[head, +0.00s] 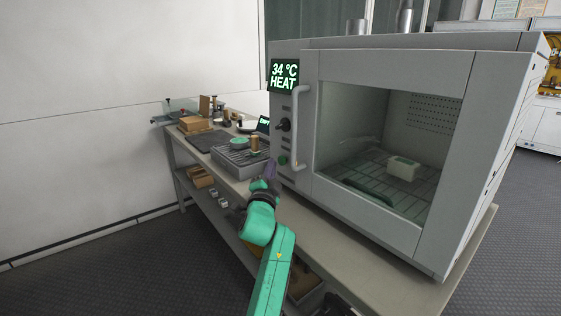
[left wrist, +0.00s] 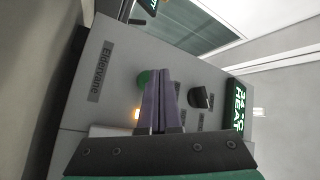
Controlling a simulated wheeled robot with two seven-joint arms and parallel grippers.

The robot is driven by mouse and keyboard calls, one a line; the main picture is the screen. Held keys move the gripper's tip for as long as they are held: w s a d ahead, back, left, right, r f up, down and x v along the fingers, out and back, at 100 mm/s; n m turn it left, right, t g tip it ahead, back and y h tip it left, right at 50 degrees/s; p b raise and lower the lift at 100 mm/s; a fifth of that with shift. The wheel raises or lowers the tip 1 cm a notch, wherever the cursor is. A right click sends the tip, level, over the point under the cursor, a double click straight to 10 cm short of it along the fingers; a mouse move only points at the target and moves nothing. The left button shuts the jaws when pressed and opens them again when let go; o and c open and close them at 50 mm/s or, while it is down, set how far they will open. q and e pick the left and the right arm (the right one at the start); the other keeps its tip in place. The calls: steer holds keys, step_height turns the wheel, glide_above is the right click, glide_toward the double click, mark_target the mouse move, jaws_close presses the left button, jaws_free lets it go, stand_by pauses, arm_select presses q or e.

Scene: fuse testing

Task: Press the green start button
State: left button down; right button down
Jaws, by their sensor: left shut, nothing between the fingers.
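The green start button (head: 283,160) is on the front control panel of the grey oven (head: 390,53), below a black knob (head: 284,125). My left gripper (head: 270,172) has its purple fingers shut and empty, close to the panel near the button. In the left wrist view the closed fingers (left wrist: 158,73) cover part of the green button (left wrist: 142,78). I cannot tell whether the fingertips touch it. The oven display (head: 284,76) reads 34 °C HEAT. My right gripper is not in view.
The oven door with its vertical handle (head: 299,125) is closed, close to the right of my left gripper. A white block (head: 404,168) sits on the rack inside. A grey box device (head: 240,162) stands left on the bench, with several small items behind it.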

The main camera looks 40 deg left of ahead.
arm_select(q)
steer(key=s+p, duration=0.1)
steer(key=s+a+p, duration=0.1)
steer(key=s, duration=0.2)
steer(key=shift+s+a+p, duration=0.25)
steer(key=shift+s+p, duration=0.15)
stand_by(0.5)
